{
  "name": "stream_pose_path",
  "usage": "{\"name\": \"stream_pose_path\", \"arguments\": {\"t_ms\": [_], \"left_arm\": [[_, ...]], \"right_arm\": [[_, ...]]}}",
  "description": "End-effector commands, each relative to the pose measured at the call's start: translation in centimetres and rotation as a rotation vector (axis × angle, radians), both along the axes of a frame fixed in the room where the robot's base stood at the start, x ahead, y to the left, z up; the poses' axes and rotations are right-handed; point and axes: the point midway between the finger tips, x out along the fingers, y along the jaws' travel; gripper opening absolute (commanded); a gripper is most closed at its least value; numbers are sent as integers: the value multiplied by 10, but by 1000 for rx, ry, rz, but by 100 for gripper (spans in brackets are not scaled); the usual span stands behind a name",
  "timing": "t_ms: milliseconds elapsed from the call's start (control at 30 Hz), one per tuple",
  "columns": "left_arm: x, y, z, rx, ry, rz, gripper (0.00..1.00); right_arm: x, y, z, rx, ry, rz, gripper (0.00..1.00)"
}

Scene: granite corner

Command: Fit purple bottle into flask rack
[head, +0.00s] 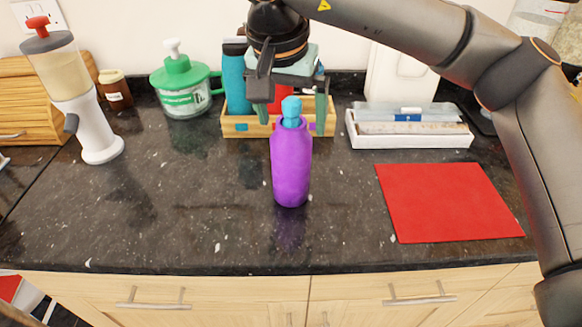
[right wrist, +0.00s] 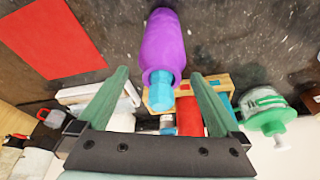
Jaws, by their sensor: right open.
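The purple bottle (head: 291,168) with a blue cap stands upright on the dark counter, in front of the flask rack. The flask rack (head: 236,129) is a low light-wood box against the wall, holding a teal flask (head: 239,82) and a red one (head: 281,100), partly hidden by my gripper. My right gripper (head: 292,104) is open and empty, above the rack and behind the bottle's cap. In the right wrist view the bottle (right wrist: 163,42) shows just beyond the gap between the open fingers (right wrist: 159,74), with its cap toward them. My left gripper is out of view.
A white tray (head: 412,141) stands right of the rack, and a red mat (head: 448,202) lies at the right. A green-lidded jar (head: 183,92), brown jar (head: 115,92) and white dispenser (head: 95,130) stand left. The counter left of the bottle is clear.

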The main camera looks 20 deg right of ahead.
Motion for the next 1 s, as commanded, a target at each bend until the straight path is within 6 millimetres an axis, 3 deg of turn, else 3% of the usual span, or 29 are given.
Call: {"name": "stream_pose_path", "arguments": {"t_ms": [233,500,733,1000], "left_arm": [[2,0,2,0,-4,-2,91],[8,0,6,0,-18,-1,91],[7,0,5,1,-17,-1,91],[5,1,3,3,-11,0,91]], "right_arm": [[4,-3,-15,1,1,0,100],[15,-9,-51,0,2,1,100],[17,-9,-55,1,-1,2,100],[17,-9,-55,1,-1,2,72]]}}
